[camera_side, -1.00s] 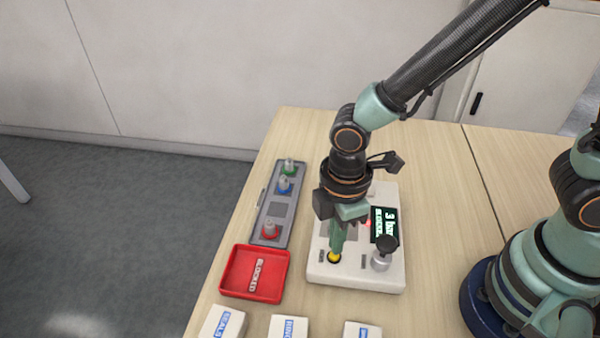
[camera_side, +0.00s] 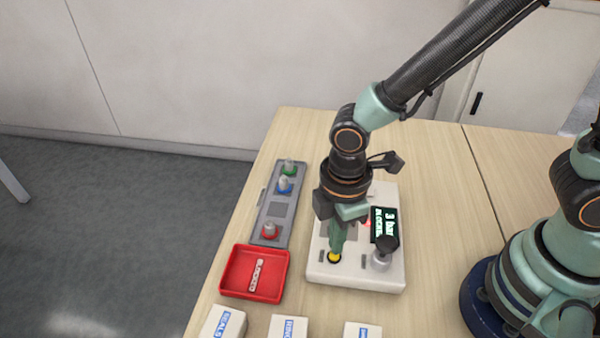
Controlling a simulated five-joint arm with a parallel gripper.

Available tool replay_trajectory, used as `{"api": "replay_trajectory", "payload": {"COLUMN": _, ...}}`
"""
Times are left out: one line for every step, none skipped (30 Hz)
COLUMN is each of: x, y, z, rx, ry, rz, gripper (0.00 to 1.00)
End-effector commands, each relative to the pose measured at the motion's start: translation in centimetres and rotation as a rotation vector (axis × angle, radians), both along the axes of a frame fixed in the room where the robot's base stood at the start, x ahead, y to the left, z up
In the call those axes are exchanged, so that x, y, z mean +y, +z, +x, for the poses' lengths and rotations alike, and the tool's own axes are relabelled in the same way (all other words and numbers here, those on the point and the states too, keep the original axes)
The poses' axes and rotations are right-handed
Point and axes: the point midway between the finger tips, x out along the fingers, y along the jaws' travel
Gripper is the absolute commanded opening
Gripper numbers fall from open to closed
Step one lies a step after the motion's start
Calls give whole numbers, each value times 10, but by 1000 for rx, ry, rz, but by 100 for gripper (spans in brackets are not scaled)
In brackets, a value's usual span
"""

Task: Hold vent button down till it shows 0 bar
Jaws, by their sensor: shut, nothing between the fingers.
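The vent button (camera_side: 334,258) is yellow with a dark ring, at the front left of a white control box (camera_side: 352,277). My gripper (camera_side: 335,249) is shut and empty, pointing down with its tips at the button. I cannot tell whether the tips touch it or press it. A dark display (camera_side: 385,226) on the box reads "3 bar" in white, with a second line that looks like "BLOCKED". A red light (camera_side: 367,223) shows beside the display. My gripper hides part of the box's left side.
A dark-topped knob (camera_side: 382,256) stands right of the button. A red tray (camera_side: 226,285) labelled "BLOCKED" and a grey rack (camera_side: 277,208) with green, blue and red-based fittings lie to the left. White boxes (camera_side: 288,327) line the front.

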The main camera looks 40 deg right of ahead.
Motion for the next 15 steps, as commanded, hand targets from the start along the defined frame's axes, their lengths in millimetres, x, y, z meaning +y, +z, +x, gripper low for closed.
{"api": "replay_trajectory", "payload": {"x": 0, "y": -1, "z": 0, "rx": 0, "ry": 0, "rz": 0, "gripper": 0}}
{"api": "replay_trajectory", "payload": {"x": 0, "y": -1, "z": 0, "rx": 0, "ry": 0, "rz": 0, "gripper": 0}}
{"api": "replay_trajectory", "payload": {"x": 0, "y": -2, "z": 0, "rx": 0, "ry": 0, "rz": 0, "gripper": 0}}
{"api": "replay_trajectory", "payload": {"x": 0, "y": -3, "z": 0, "rx": 0, "ry": 0, "rz": -1, "gripper": 0}}
{"api": "replay_trajectory", "payload": {"x": 0, "y": -4, "z": 0, "rx": 1, "ry": 0, "rz": -1, "gripper": 0}}
{"api": "replay_trajectory", "payload": {"x": 0, "y": -5, "z": 0, "rx": 1, "ry": 0, "rz": -1, "gripper": 0}}
{"api": "replay_trajectory", "payload": {"x": 0, "y": -6, "z": 0, "rx": 1, "ry": 0, "rz": -1, "gripper": 0}}
{"api": "replay_trajectory", "payload": {"x": 0, "y": -7, "z": 0, "rx": 1, "ry": 0, "rz": -2, "gripper": 0}}
{"api": "replay_trajectory", "payload": {"x": 0, "y": -8, "z": 0, "rx": 1, "ry": 0, "rz": -2, "gripper": 0}}
{"api": "replay_trajectory", "payload": {"x": 0, "y": -9, "z": 0, "rx": 1, "ry": 0, "rz": -1, "gripper": 0}}
{"api": "replay_trajectory", "payload": {"x": 0, "y": -10, "z": 0, "rx": 1, "ry": 0, "rz": -1, "gripper": 0}}
{"api": "replay_trajectory", "payload": {"x": 0, "y": -11, "z": 0, "rx": 1, "ry": 0, "rz": -1, "gripper": 0}}
{"api": "replay_trajectory", "payload": {"x": 0, "y": -11, "z": 0, "rx": 0, "ry": 0, "rz": -1, "gripper": 0}}
{"api": "replay_trajectory", "payload": {"x": 0, "y": -12, "z": 0, "rx": 0, "ry": 0, "rz": -1, "gripper": 0}}
{"api": "replay_trajectory", "payload": {"x": 0, "y": -13, "z": 0, "rx": 1, "ry": 0, "rz": -1, "gripper": 0}}
